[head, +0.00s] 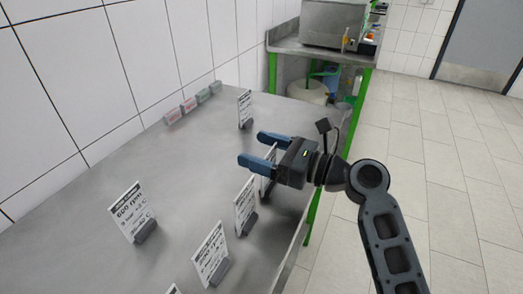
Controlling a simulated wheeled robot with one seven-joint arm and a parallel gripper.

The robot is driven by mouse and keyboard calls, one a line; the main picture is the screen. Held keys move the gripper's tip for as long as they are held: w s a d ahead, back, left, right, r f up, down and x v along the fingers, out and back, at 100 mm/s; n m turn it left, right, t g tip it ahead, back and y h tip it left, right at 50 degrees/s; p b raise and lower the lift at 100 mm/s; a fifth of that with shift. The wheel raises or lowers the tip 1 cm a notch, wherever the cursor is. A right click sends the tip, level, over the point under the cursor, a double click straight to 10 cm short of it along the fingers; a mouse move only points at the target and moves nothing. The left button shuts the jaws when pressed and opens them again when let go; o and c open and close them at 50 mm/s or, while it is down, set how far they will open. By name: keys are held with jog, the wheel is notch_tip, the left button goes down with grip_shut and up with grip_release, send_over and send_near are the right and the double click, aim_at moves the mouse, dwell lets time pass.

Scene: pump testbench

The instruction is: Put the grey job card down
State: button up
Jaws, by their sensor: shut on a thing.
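My gripper (252,149) reaches in from the right over the steel bench, with its blue fingers pointing left. It is shut on a white printed card, taken as the grey job card (267,182), which shows partly between and below the fingers. The fingers and the gripper body hide much of this card, and its print cannot be read. Whether its lower edge touches the bench cannot be told.
The steel bench (95,225) carries several upright cards in grey holders: one at left (131,210), one in front (211,253), one close below my gripper (245,206), and one behind (245,107). Small coloured blocks (188,104) line the tiled wall. Bare bench lies left of my gripper.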

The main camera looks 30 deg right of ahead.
jog(key=shift+f, duration=0.15)
jog(key=o, duration=1.3)
jog(key=shift+c, duration=0.2)
jog(key=shift+r, duration=0.2)
jog(key=v, duration=1.2)
